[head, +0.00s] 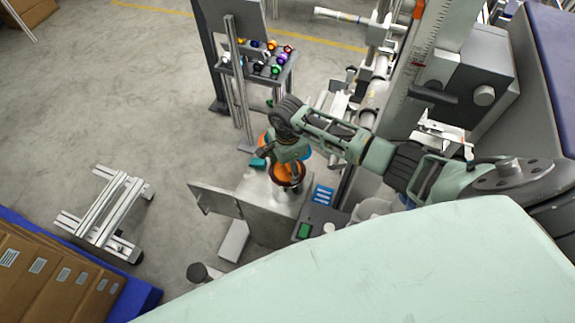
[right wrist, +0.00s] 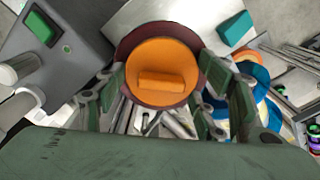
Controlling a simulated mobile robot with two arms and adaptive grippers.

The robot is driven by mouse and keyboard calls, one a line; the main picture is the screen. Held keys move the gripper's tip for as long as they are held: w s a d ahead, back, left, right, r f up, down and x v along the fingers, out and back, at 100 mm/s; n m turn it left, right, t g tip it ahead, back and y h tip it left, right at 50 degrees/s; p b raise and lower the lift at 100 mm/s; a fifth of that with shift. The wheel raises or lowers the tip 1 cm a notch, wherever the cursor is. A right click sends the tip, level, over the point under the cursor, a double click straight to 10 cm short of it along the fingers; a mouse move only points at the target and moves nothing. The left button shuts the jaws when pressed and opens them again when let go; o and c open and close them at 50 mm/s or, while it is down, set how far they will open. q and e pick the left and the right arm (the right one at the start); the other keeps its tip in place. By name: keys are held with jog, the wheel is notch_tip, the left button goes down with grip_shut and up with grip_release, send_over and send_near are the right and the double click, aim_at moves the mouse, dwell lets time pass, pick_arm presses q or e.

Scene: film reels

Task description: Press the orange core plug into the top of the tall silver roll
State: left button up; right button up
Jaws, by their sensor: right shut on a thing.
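The orange core plug (right wrist: 160,58) is a round orange disc with a raised bar across its face. It sits between the fingers of my right gripper (right wrist: 162,98), which are shut on it. A dark maroon ring (right wrist: 126,45) shows around and behind the plug; I cannot tell whether they touch. In the head view my right gripper (head: 288,163) is over the grey worktop, with orange (head: 285,178) just below it. I cannot pick out the tall silver roll with certainty. My left gripper is not in view.
A teal block (head: 258,163) lies on the grey worktop (head: 262,200), also in the wrist view (right wrist: 236,28). Blue, white and orange rings (right wrist: 265,100) lie beside the gripper. A rack of colourful rolls (head: 265,60) stands behind.

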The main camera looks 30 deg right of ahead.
jog(key=shift+f, duration=0.2)
jog(key=o, duration=0.9)
jog(key=shift+r, duration=0.15)
